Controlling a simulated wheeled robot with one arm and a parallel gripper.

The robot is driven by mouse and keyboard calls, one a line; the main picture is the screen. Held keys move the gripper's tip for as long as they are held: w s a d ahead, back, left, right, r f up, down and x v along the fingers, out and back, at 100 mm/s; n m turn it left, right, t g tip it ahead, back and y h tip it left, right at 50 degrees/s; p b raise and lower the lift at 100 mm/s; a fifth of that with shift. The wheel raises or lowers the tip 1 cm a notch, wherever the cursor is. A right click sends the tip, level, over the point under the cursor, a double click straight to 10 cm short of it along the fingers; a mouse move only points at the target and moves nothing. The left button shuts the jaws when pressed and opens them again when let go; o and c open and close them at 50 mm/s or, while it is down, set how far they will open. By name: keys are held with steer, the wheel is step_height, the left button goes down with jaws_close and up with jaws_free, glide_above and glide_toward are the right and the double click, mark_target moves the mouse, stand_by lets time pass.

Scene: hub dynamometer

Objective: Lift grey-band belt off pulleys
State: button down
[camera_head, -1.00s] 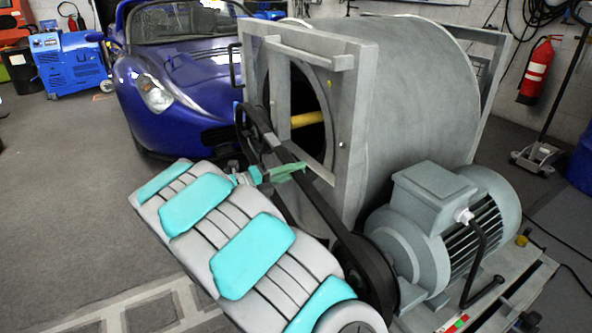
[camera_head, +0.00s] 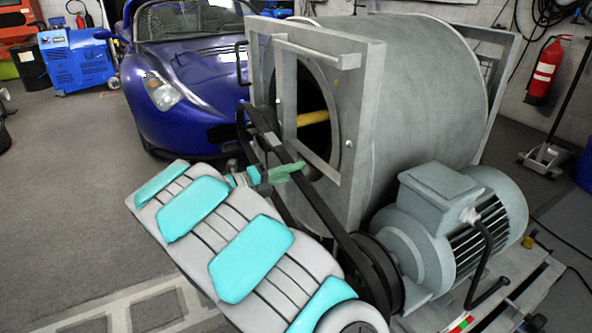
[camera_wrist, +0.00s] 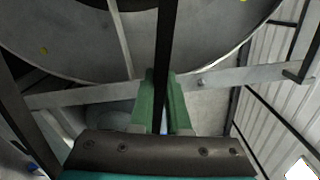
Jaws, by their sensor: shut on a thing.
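The dark belt (camera_head: 325,214) runs slantwise from the upper pulley (camera_head: 268,141) by the drum frame down to the lower pulley (camera_head: 385,268) on the motor side. It is still around both, as far as I can see; no grey band can be made out on it. My gripper (camera_head: 285,174) has green fingers and is shut on the belt's upper run, between the pulleys. In the wrist view the belt (camera_wrist: 168,35) passes between the green fingertips (camera_wrist: 162,85). My arm hides part of the lower run and of the lower pulley.
The grey drum (camera_head: 415,95) and its square frame (camera_head: 362,130) stand close behind my gripper. The grey motor (camera_head: 440,215) is at the right. A blue car (camera_head: 190,85) stands behind at the left.

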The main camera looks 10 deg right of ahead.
steer(key=v, duration=1)
steer(key=shift+a+r, duration=0.3)
steer(key=shift+r, duration=0.05)
stand_by(0.8)
steer(key=shift+s, duration=0.15)
